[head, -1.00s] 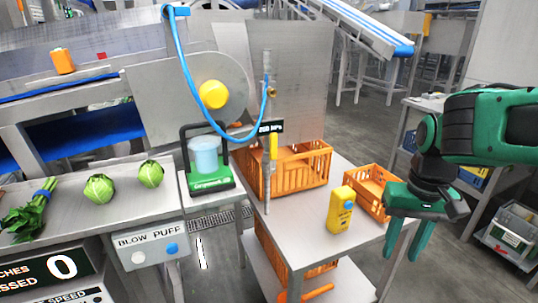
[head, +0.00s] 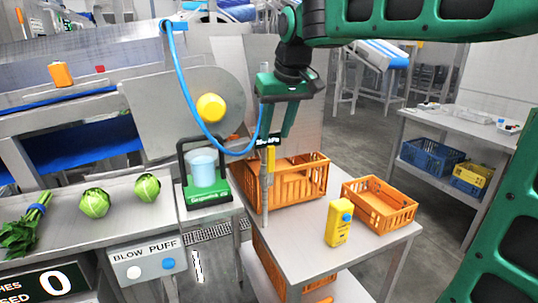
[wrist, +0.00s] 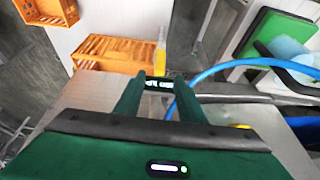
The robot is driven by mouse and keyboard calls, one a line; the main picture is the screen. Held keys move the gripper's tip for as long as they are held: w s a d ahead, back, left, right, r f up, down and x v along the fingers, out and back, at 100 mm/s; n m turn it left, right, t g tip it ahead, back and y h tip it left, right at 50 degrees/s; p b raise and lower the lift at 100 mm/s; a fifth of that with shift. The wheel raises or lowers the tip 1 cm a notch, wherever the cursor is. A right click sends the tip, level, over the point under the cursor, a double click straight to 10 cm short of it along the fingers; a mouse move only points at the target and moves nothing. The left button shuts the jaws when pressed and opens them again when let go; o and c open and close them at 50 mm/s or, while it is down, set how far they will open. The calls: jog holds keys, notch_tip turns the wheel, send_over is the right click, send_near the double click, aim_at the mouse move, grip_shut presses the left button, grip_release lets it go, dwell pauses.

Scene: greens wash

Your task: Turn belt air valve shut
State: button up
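The belt air valve shows as a yellow handle (head: 270,159) on a thin upright metal pipe (head: 264,193), below a small dark label (head: 268,141). The handle points along the pipe. In the wrist view the yellow handle (wrist: 161,58) lies just beyond the fingertips, with the label (wrist: 159,85) showing between them. My gripper (head: 275,136) is open and empty, fingers pointing down, just above the handle. In the head view it hides the upper pipe and the hose end. I cannot tell whether a finger touches the label.
A blue hose (head: 190,92) loops to the pipe close by my gripper. A large orange crate (head: 304,183) stands behind the pipe, and a smaller one (head: 381,207) to the right. A yellow handheld device (head: 339,224) and a green-based jar unit (head: 206,190) stand nearby.

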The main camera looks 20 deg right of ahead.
aim_at(272, 147)
jog(key=x, duration=0.8)
jog(key=shift+w+f, duration=0.1)
jog(key=shift+f, duration=0.3)
grip_shut()
